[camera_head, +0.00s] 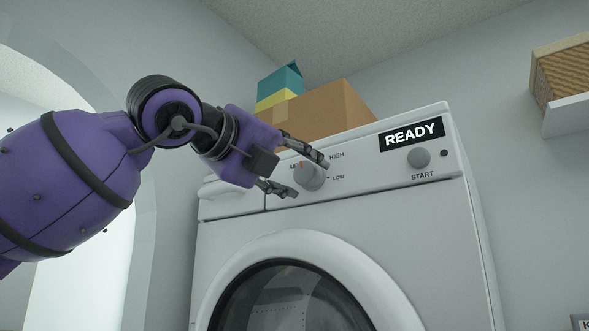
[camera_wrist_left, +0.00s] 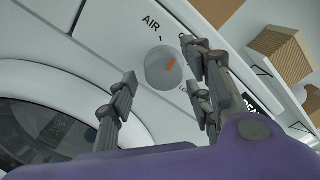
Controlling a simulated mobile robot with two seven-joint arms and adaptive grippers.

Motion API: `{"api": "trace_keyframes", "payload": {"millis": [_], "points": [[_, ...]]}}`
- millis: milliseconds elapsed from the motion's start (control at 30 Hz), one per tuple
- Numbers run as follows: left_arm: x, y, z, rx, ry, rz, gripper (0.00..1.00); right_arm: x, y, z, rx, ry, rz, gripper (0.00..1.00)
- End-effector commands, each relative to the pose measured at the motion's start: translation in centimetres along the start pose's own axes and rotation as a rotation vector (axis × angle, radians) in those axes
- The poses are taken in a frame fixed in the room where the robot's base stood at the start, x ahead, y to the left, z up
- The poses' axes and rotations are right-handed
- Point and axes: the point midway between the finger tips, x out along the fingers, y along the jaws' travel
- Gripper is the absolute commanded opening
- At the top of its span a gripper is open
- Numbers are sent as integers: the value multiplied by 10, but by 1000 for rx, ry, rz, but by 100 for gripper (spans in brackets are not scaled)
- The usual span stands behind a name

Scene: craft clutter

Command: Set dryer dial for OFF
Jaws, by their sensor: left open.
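The dryer dial (camera_head: 310,178) is a round grey knob with an orange pointer mark, on the white dryer's sloped panel. In the head view the mark is at the dial's upper left, near the AIR label; HIGH and LOW are on its right. An OFF label cannot be made out. My left gripper (camera_head: 309,177) is open, its fingers on either side of the dial. In the left wrist view the dial (camera_wrist_left: 160,70) shows between the spread fingertips (camera_wrist_left: 163,74), with a gap on the left; contact on the right is unclear.
The dryer (camera_head: 445,235) has a READY display (camera_head: 411,134) and a START button (camera_head: 419,158) to the right. A cardboard box (camera_head: 325,112) and a teal-and-yellow box (camera_head: 280,86) stand on top. A wall shelf (camera_head: 567,116) holds a woven box at the upper right.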

Motion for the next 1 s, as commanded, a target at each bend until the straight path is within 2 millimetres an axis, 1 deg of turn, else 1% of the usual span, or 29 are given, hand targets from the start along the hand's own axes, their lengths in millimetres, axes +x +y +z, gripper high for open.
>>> {"api": "trace_keyframes", "payload": {"millis": [100,133,400,433,567,700,800,1000], "points": [[0,1,0,0,1,1,46,-1,0,3,1,-5,1,40],[0,1,0,0,1,1,44,-1,0,3,2,-6,1,40],[0,1,0,0,1,2,8,-1,0,3,1,-5,0,40],[0,1,0,0,1,2,5,0,0,3,1,-5,0,40],[0,0,0,33,2,3,5,0,-1,-5,1,6,-1,40],[-1,-2,1,144,3,2,5,-3,-1,-20,3,29,-1,40],[-1,-1,1,200,2,3,5,-4,-1,-26,5,39,-1,40],[0,3,1,217,2,5,5,-4,-1,-21,5,30,-2,40]]}}
